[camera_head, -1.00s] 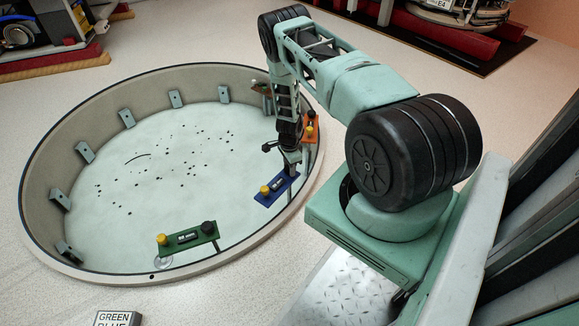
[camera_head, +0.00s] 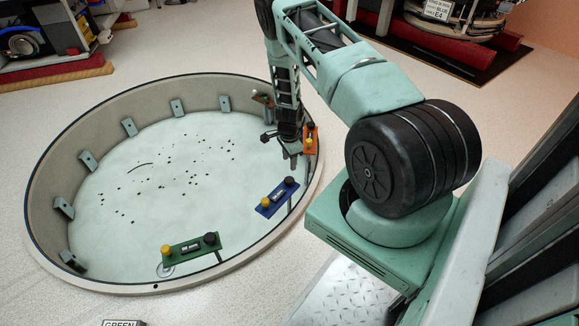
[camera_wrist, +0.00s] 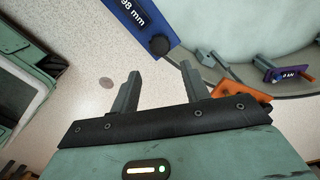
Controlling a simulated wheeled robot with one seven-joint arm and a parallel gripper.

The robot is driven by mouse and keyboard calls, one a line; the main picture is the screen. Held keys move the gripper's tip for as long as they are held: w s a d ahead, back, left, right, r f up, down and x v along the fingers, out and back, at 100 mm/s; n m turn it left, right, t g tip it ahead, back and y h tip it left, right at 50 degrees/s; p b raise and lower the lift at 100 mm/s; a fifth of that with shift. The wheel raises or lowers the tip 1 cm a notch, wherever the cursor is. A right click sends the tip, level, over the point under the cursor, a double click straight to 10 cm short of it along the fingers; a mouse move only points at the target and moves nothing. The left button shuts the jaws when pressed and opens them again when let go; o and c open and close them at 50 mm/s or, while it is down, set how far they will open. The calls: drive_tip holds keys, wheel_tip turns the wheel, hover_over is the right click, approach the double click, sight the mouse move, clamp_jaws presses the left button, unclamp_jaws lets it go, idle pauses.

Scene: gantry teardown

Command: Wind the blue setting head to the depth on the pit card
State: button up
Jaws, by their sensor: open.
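The blue setting head (camera_head: 277,198) stands on a post at the pit's right side, with a yellow knob on its left, a black knob on its right and a small display between. In the wrist view the blue head (camera_wrist: 140,20) is cut off by the top edge. Its display ends in "98 mm"; any earlier digits are out of frame. Its black knob (camera_wrist: 159,45) lies just beyond my fingertips, apart from them. My gripper (camera_wrist: 158,78) is open and empty; in the head view it (camera_head: 291,152) hangs above and behind the blue head. A card reading "GREEN" (camera_head: 121,323) is mostly cut off.
A green head (camera_head: 190,248) stands at the pit's front and an orange head (camera_head: 310,140) right beside my gripper. A purple head (camera_wrist: 285,72) shows beyond the orange one in the wrist view. The pit rim (camera_head: 240,266) surrounds a pale, speckled floor.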

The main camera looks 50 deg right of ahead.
wheel_tip(320, 180, up, 7)
drive_tip(key=p, duration=0.1)
drive_tip(key=shift+p, duration=0.35)
drive_tip(key=shift+f, duration=0.15)
drive_tip(key=w+a+r+n+y, duration=0.1)
drive_tip(key=w+a+r+n, duration=0.2)
drive_tip(key=a+r, duration=0.4)
drive_tip(key=w+a+r+n+y, duration=0.1)
drive_tip(key=w+a+r+n, duration=0.3)
drive_tip(key=a, duration=0.5)
drive_tip(key=s+a+r+n, duration=0.4)
drive_tip(key=a+r+n, duration=0.2)
drive_tip(key=a+r, duration=0.7)
drive_tip(key=s+a+r+n, duration=0.3)
drive_tip(key=s+a+n, duration=0.1)
drive_tip(key=s+a, duration=0.15)
drive_tip(key=s+a+r+n, duration=0.4)
drive_tip(key=s+a, duration=0.1)
drive_tip(key=a, duration=0.2)
drive_tip(key=s+a+r+n+h, duration=0.1)
drive_tip(key=s+r+n, duration=0.2)
drive_tip(key=s+n, duration=0.35)
drive_tip(key=s+a+r+n, duration=0.2)
drive_tip(key=s+r+n, duration=0.15)
drive_tip(key=s, duration=0.55)
wheel_tip(320, 180, up, 30)
drive_tip(key=p, duration=3.1)
drive_tip(key=shift+w, duration=0.2)
